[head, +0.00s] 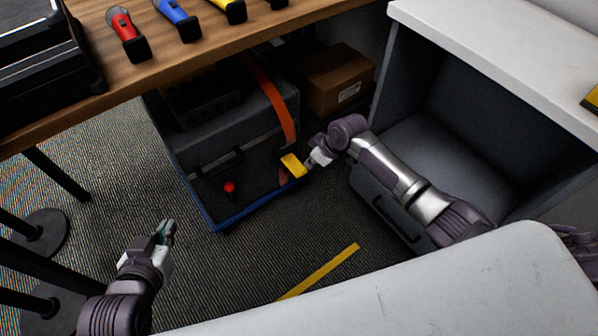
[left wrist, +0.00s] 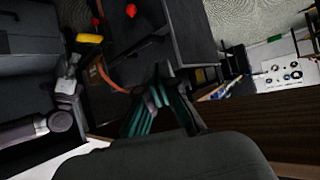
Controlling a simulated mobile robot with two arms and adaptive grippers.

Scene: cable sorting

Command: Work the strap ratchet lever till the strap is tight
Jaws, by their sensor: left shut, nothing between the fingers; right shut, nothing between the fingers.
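An orange strap (head: 277,103) runs over the lid and down the front of a dark case (head: 232,150) under the wooden table. A yellow ratchet lever (head: 293,165) sits at the strap's lower end on the case front. It also shows in the left wrist view (left wrist: 89,38). My right gripper (head: 312,163) is shut and empty, right beside the lever's right end; I cannot tell whether it touches. My left gripper (head: 168,228) is shut and empty above the carpet, left of and in front of the case, well apart from the strap.
A red knob (head: 230,187) stands out from the case front. A cardboard box (head: 335,78) is behind the case on the right. A grey cabinet with a white top (head: 500,65) bounds the right side. Several coloured-handled tools, one red (head: 122,24), lie on the wooden table (head: 75,110).

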